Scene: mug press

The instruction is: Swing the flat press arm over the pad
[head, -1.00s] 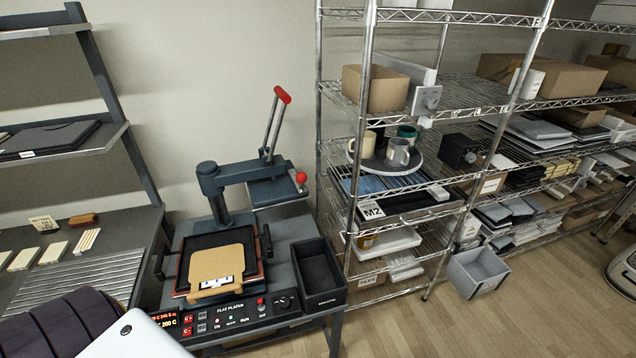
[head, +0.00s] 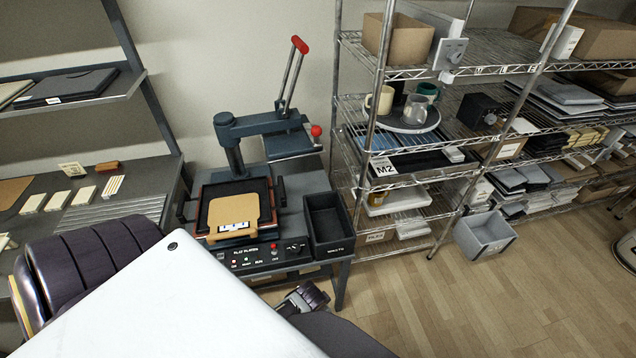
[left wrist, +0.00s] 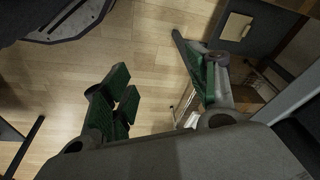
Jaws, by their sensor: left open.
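The press stands left of centre in the head view. Its dark press arm (head: 262,124) is turned to the right of its post, and the flat plate (head: 290,146) under it hangs behind and right of the pad. The lever with red grip (head: 300,45) is raised. A red knob (head: 316,131) sits at the plate's right end. The pad (head: 211,190) is uncovered, with a tan piece (head: 240,209) bearing a white print on it. My left gripper (left wrist: 158,80) is open and empty, its green-padded fingers above the floor in the left wrist view.
A black bin (head: 328,222) sits right of the press. A wire shelf (head: 410,160) holding mugs on a round tray stands further right. A side bench (head: 100,215) with pale blocks is at left. A grey bin (head: 485,236) is on the floor; floor in front is clear.

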